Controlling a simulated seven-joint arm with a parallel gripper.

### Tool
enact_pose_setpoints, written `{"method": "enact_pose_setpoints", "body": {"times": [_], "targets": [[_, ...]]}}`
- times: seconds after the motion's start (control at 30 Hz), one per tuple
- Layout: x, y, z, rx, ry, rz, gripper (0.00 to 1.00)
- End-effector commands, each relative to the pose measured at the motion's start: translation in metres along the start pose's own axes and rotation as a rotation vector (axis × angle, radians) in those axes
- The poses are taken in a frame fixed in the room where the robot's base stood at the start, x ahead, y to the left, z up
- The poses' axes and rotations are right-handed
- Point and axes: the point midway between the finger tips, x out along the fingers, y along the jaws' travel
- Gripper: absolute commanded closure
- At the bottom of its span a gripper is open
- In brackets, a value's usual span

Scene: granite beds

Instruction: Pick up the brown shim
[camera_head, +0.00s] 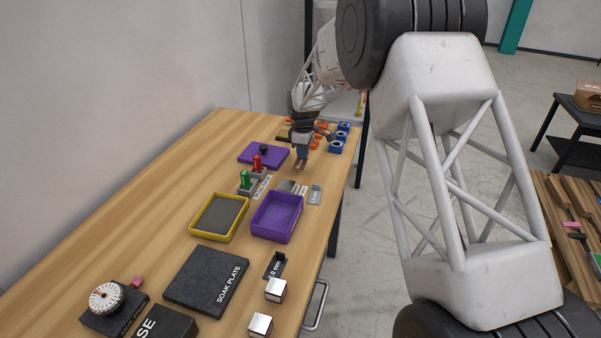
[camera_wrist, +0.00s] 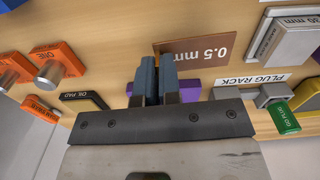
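The brown shim (camera_wrist: 195,50), a flat plate marked "0.5 mm", lies just beyond my fingertips in the wrist view. In the head view it is a small brown patch (camera_head: 301,164) under my gripper (camera_head: 303,153), near the table's right edge. In the wrist view my gripper's blue-grey fingers (camera_wrist: 157,64) are close together at the shim's left end. A thin orange-brown sliver shows in the narrow gap between them, so they look shut on a raised part of the shim. The fingers hide part of that end. I cannot tell whether the shim touches the table.
Orange holders (camera_wrist: 57,60) stand left. In the head view a purple plate (camera_head: 262,155), purple tray (camera_head: 277,218) and red plug (camera_head: 257,163) are close by.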

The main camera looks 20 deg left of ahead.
Motion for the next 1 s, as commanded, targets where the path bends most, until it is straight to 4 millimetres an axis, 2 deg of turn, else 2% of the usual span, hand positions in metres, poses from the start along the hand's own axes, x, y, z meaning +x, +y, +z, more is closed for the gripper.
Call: {"method": "enact_pose_setpoints", "body": {"times": [0.37, 1.0], "targets": [[-0.003, 0.0, 0.0, 0.0, 0.0, 0.001, 1.0], [-0.037, 0.0, 0.0, 0.0, 0.001, 0.001, 1.0]]}}
